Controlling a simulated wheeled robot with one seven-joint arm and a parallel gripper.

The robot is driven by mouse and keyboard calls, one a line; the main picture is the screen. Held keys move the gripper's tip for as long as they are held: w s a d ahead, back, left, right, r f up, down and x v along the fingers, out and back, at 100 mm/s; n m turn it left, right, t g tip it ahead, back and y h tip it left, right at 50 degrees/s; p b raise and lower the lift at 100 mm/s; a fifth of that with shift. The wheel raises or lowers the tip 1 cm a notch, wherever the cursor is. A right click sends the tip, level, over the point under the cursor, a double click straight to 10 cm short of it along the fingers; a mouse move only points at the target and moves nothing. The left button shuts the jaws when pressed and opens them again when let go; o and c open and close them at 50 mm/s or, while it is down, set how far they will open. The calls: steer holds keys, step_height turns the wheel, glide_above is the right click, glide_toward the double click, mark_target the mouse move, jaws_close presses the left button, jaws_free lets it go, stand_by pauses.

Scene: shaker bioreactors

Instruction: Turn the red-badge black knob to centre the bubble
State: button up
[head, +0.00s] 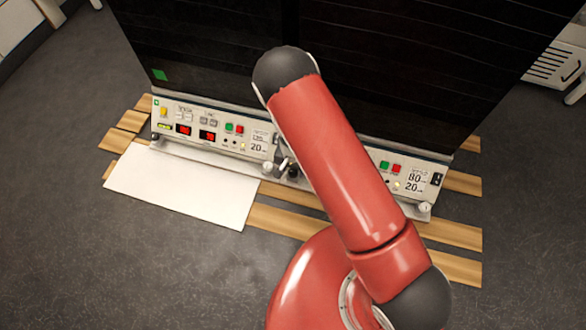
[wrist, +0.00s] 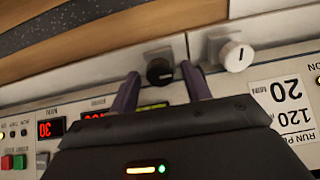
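A black knob (wrist: 159,71) with a light mark sits on a grey square mount on the lower panel edge; I cannot make out a red badge on it. My gripper (wrist: 161,77) is open, its two dark fingers apart on either side of this knob. I cannot tell whether they touch it. In the head view my gripper (head: 283,163) is at the panel's lower middle, partly behind my arm, beside a black knob (head: 293,173). A yellow-green strip (wrist: 152,106), possibly the bubble vial, shows partly behind the gripper; no bubble can be made out.
A white knob (wrist: 236,55) stands close to the right of the fingers in the wrist view. Another black knob (head: 154,137) and a yellow-green strip (head: 165,126) are at the panel's left end. A white sheet (head: 185,185) lies on wooden slats (head: 290,222) in front.

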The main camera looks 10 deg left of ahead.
steer(key=shift+r+p, duration=0.75)
steer(key=shift+r, duration=3.15)
